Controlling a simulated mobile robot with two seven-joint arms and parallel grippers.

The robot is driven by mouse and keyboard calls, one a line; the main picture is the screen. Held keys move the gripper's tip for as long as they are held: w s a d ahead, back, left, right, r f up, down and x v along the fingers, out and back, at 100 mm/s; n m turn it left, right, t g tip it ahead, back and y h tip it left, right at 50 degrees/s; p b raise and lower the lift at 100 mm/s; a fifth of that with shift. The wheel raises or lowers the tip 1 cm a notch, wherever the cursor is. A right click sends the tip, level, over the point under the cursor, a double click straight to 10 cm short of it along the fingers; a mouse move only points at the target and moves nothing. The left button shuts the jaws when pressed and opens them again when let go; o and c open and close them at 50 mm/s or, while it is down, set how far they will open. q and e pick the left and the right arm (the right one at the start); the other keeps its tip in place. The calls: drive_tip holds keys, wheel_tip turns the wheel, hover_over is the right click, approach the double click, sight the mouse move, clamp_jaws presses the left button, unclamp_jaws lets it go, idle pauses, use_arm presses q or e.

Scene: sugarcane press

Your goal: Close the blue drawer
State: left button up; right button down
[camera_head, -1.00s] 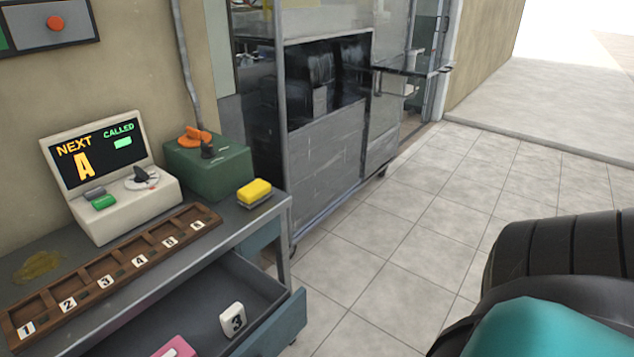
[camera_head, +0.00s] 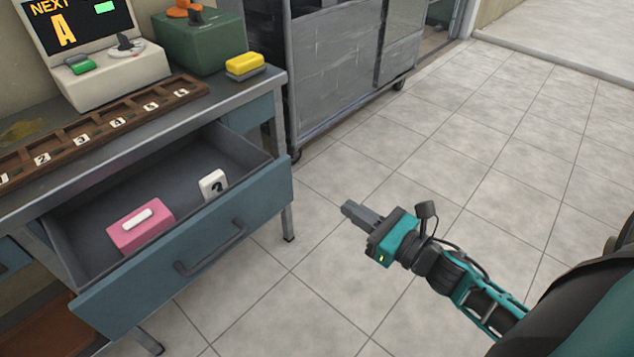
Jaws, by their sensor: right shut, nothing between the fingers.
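The blue drawer (camera_head: 262,199) stands pulled out from the grey table at the left of the head view. Its front carries a dark bar handle (camera_head: 210,252). Inside lie a pink block (camera_head: 128,238) with a white bar on top and a white numbered tile (camera_head: 213,185). My right gripper (camera_head: 346,208) is shut and empty. It is to the right of the drawer front, apart from it, with its fingers pointing left over the tiled floor. My left gripper is not in view.
On the table (camera_head: 225,103) stand a display machine (camera_head: 110,68), a green box (camera_head: 205,42), a yellow sponge-like block (camera_head: 245,65) and a wooden numbered rack (camera_head: 120,122). A grey wheeled cabinet (camera_head: 335,80) stands behind. The tiled floor at right is clear.

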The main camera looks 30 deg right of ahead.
drive_tip(key=b, duration=0.1)
approach(291, 171)
drive_tip(key=x, duration=0.5)
drive_tip(key=shift+w, duration=0.15)
drive_tip(key=shift+w+a, duration=0.2)
drive_tip(key=shift+w, duration=0.4)
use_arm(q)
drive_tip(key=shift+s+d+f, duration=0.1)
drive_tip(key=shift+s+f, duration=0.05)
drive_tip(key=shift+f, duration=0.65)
use_arm(e)
drive_tip(key=shift+w, duration=0.15)
